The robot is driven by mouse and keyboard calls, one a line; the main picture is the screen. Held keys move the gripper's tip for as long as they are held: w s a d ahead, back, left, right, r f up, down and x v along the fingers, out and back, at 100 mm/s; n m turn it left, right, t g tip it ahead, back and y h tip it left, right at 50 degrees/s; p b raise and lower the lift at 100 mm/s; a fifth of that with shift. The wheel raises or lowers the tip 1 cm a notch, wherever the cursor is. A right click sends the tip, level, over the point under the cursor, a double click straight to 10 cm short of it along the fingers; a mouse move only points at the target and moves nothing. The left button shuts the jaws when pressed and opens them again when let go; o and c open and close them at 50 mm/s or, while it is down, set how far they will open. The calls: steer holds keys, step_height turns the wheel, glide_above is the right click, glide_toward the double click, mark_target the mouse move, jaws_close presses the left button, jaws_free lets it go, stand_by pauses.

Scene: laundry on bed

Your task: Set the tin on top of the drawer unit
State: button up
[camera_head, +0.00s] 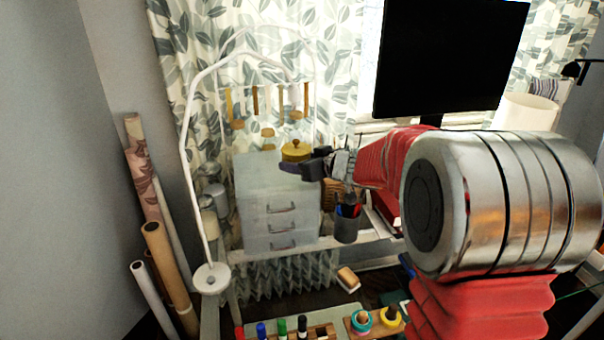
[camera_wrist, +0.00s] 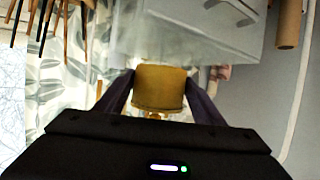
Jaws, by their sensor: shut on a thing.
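The tin is a round yellow-gold pot with a lid and small knob. In the head view the tin (camera_head: 296,151) is at the top right part of the drawer unit. The drawer unit (camera_head: 262,182) is a pale grey box with several handled drawers. My gripper (camera_head: 300,163) reaches in from the right and is shut on the tin. In the wrist view the tin (camera_wrist: 160,88) sits between my two dark fingers, and the drawer unit (camera_wrist: 190,32) is just beyond it. I cannot tell whether the tin touches the top.
A pen cup (camera_head: 347,222) stands right of the drawer unit. A white lamp stand (camera_head: 190,150) rises at its left, and a hanging rack (camera_head: 268,100) with wooden pieces is above it. Rolled tubes (camera_head: 168,270) lean at the left. A monitor (camera_head: 450,60) is at the back right.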

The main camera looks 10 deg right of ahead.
steer(key=shift+f, duration=1.8)
steer(key=o, duration=1.4)
steer(key=shift+f, duration=0.15)
steer(key=shift+s, duration=0.1)
steer(key=shift+r+v, duration=0.2)
steer(key=shift+v, duration=5.75)
